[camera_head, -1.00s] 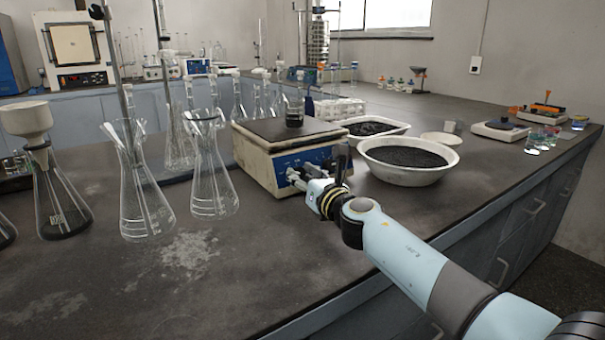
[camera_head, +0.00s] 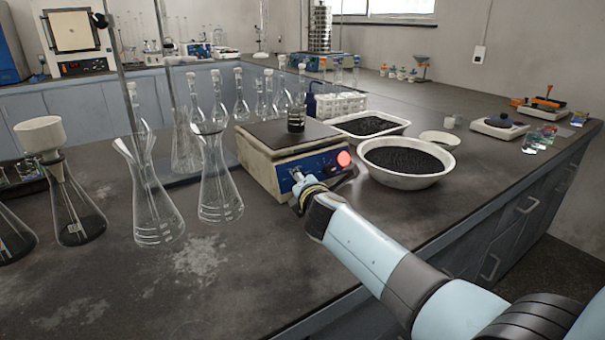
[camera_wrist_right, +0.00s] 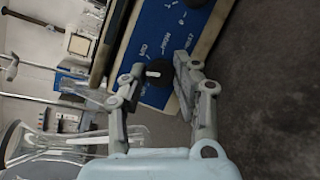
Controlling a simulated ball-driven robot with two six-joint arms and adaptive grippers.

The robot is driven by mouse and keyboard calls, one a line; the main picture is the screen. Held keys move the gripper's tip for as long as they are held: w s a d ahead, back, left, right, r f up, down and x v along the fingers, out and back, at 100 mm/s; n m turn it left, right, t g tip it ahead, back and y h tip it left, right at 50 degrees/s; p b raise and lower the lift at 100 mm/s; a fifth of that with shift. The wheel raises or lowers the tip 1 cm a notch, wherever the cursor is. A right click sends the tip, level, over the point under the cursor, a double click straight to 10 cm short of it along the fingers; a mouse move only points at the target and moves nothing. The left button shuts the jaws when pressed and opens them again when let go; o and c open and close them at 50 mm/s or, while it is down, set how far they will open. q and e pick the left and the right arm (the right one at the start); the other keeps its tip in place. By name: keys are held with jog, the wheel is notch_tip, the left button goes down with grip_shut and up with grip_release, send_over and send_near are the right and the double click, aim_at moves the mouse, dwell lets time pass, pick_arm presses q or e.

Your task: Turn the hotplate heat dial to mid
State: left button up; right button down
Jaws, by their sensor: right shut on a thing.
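The hotplate (camera_head: 258,160) stands on the bench, with a cream body, a dark top plate and a blue front panel. My right gripper (camera_head: 298,181) is at the left part of that panel. In the right wrist view, its fingers (camera_wrist_right: 157,76) are closed around a dark dial (camera_wrist_right: 140,72) with a white mark, against the blue panel (camera_wrist_right: 160,30). The fingers hide part of the dial, and its exact setting cannot be read. A round light (camera_head: 344,158) glows red at the right end of the panel. My left gripper is not in view.
A small beaker of dark liquid (camera_head: 296,120) stands on the hotplate. A white bowl of black grains (camera_head: 406,180) is close to its right, with a tray (camera_head: 371,133) behind. Glass flasks (camera_head: 217,190) stand to the left. The front bench is mostly clear.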

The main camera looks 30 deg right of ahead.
jog(key=m+p, duration=0.1)
jog(key=m+g+p, duration=0.1)
jog(key=m, duration=0.1)
jog(key=m+p, duration=0.1)
jog(key=shift+r+m+g, duration=0.25)
jog(key=shift+m+g, duration=0.05)
jog(key=shift+g, duration=0.1)
jog(key=shift+f+m+g+y+p, duration=0.15)
jog(key=shift+m+g+p, duration=0.15)
jog(key=shift+m+p, duration=0.45)
jog(key=shift+m+g+y+p, duration=0.15)
jog(key=shift+m+g+p, duration=0.15)
jog(key=shift+m+p, duration=0.45)
jog(key=shift+m, duration=0.3)
jog(key=c, duration=1)
grip_release()
jog(key=v, duration=1.2)
jog(key=shift+w, duration=0.1)
